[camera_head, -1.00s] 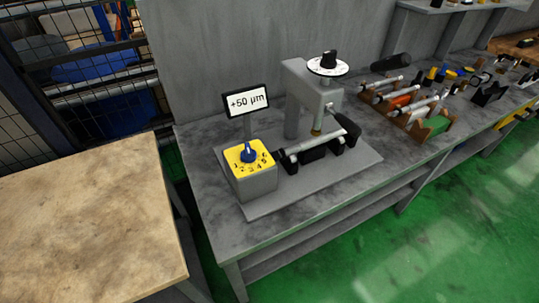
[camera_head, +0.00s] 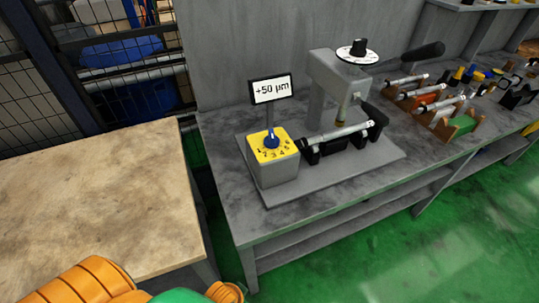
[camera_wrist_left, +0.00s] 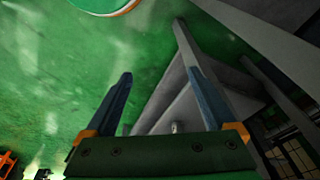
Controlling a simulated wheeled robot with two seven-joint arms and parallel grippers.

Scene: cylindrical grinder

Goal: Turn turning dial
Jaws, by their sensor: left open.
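A blue dial knob (camera_head: 271,141) sits on the yellow numbered face of a grey box (camera_head: 279,172) on the workbench. A second, black knob (camera_head: 358,48) stands on a white disc (camera_head: 357,56) on top of the grey gauge stand (camera_head: 322,85). A display (camera_head: 271,89) behind the blue knob reads "+50 µm". A shiny cylindrical shaft (camera_head: 335,136) lies on black supports. My left gripper (camera_wrist_left: 160,75) is open in the left wrist view, with nothing between its fingers. It is outside the head view and away from both knobs. My right gripper is not in view.
The grey workbench (camera_head: 228,217) carries the device on a base plate. Holders with several shafts (camera_head: 440,105) stand to its right. A wooden-topped table (camera_head: 90,205) stands at left, with a gap beside the bench. A grey wall rises behind; green floor lies in front.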

